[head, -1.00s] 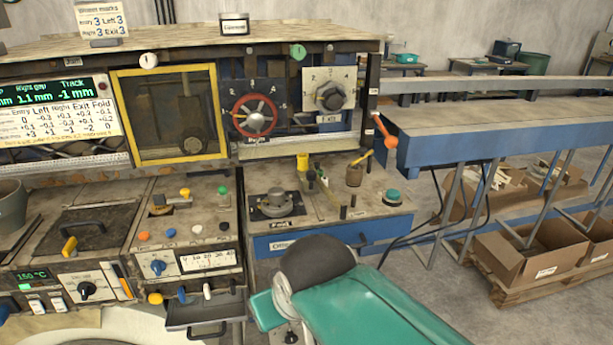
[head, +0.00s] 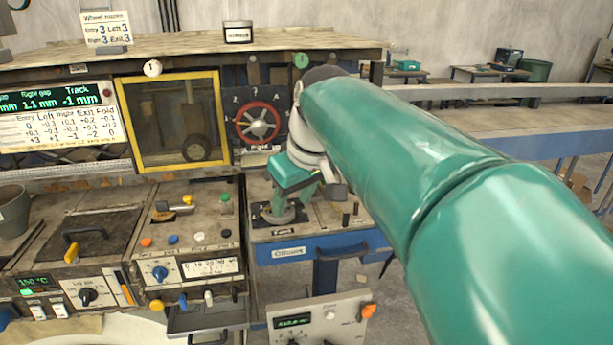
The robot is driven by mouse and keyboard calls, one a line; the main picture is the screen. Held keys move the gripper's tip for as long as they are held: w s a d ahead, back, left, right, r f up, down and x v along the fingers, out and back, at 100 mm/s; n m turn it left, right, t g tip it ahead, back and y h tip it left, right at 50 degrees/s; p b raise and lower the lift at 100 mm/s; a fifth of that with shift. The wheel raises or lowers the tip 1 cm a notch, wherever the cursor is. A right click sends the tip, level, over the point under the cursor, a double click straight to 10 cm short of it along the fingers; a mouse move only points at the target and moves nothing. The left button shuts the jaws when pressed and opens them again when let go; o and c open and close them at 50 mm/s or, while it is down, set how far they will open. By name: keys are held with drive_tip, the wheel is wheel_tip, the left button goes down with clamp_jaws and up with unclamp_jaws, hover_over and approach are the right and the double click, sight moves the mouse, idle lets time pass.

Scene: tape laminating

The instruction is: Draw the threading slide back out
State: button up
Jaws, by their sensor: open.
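I cannot tell for certain which part is the threading slide; no label for it is readable. My gripper (head: 287,206) hangs from my teal arm over the right-hand bench top, at the round grey fixture (head: 278,213). It is open; its fingers are small and partly merge with the fixture, so I cannot tell whether they touch it. The red handwheel (head: 257,122) is just left of and behind my wrist.
A yellow-framed window (head: 167,162) stands left of the handwheel. The blue drawer (head: 290,252) below my gripper has a dark handle. A control box (head: 318,315) with an orange knob is lower down. A dark tray (head: 205,320) juts out at lower left. A blue-edged conveyor (head: 545,147) runs right.

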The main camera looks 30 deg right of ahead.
drive_tip(key=w+d+r+n+y, duration=0.1)
drive_tip(key=w+d+r+n, duration=0.15)
drive_tip(key=w+d, duration=0.4)
drive_tip(key=w+d+r+n+y, duration=0.1)
drive_tip(key=w+d+r, duration=0.25)
drive_tip(key=d, duration=0.55)
drive_tip(key=shift+h, duration=0.3)
drive_tip(key=x, duration=0.8)
drive_tip(key=s+x, duration=0.1)
drive_tip(key=x, duration=0.4)
drive_tip(key=shift+a+f, duration=0.25)
drive_tip(key=shift+a, duration=0.05)
clamp_jaws()
